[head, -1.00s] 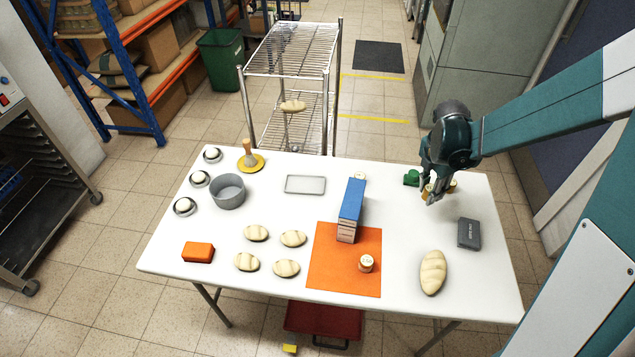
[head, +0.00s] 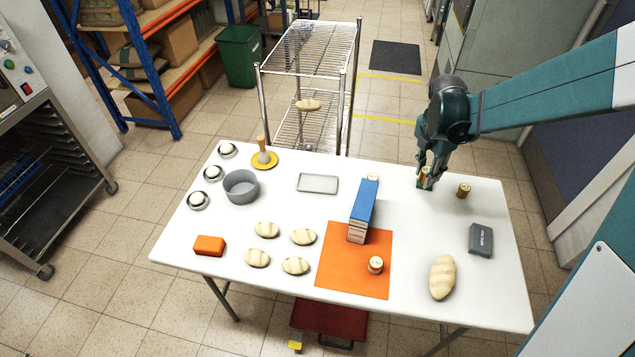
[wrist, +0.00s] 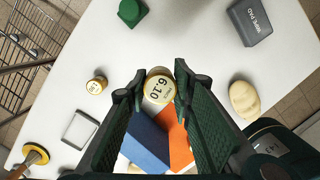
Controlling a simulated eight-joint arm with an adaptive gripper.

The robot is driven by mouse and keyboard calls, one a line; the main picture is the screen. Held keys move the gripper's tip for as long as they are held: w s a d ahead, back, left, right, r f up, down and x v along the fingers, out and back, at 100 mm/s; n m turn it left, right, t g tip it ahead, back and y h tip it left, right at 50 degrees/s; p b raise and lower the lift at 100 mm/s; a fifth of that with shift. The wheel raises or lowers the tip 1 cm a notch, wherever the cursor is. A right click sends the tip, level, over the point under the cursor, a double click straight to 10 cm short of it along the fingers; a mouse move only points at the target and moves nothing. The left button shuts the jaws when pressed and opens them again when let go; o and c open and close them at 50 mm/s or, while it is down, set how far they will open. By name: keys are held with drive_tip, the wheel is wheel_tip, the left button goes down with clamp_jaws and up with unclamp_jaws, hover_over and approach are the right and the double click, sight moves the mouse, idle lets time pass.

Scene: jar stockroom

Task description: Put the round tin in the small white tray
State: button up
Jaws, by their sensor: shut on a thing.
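A round tin with a gold side and a pale lid marked "6.10" (wrist: 158,84) is between the fingertips of my gripper (wrist: 160,88) in the wrist view. In the head view my gripper (head: 424,180) is shut on it at the right back of the table, seemingly above the surface; its fingers partly hide the tin. The small white tray (head: 317,184) lies flat and empty at the middle back of the table. The tray also shows at the left in the wrist view (wrist: 80,130). My gripper is well to the right of the tray.
A blue box (head: 362,210) stands between gripper and tray, partly on the orange mat (head: 340,272). A green object (wrist: 132,12) and wipe pad (wrist: 250,20) are nearby.

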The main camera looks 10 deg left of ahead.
drive_tip(key=w+a+n, duration=0.2)
drive_tip(key=a, duration=0.7)
drive_tip(key=w+a+n, duration=0.1)
drive_tip(key=w+a, duration=0.2)
drive_tip(key=a, duration=0.5)
drive_tip(key=n+p, duration=0.2)
drive_tip(key=n, duration=0.1)
hover_over(318, 183)
drive_tip(key=shift+y, duration=0.3)
drive_tip(key=shift+s+f, duration=0.15)
drive_tip(key=shift+f, duration=1.2)
drive_tip(key=shift+s+f, duration=0.15)
drive_tip(key=shift+f, duration=1.15)
drive_tip(key=shift+f+b, duration=0.75)
drive_tip(key=shift+f, duration=2.35)
drive_tip(key=shift+f, duration=0.1)
drive_tip(key=shift+f+b, duration=0.3)
drive_tip(key=shift+f, duration=1.5)
drive_tip(key=shift+f, duration=0.15)
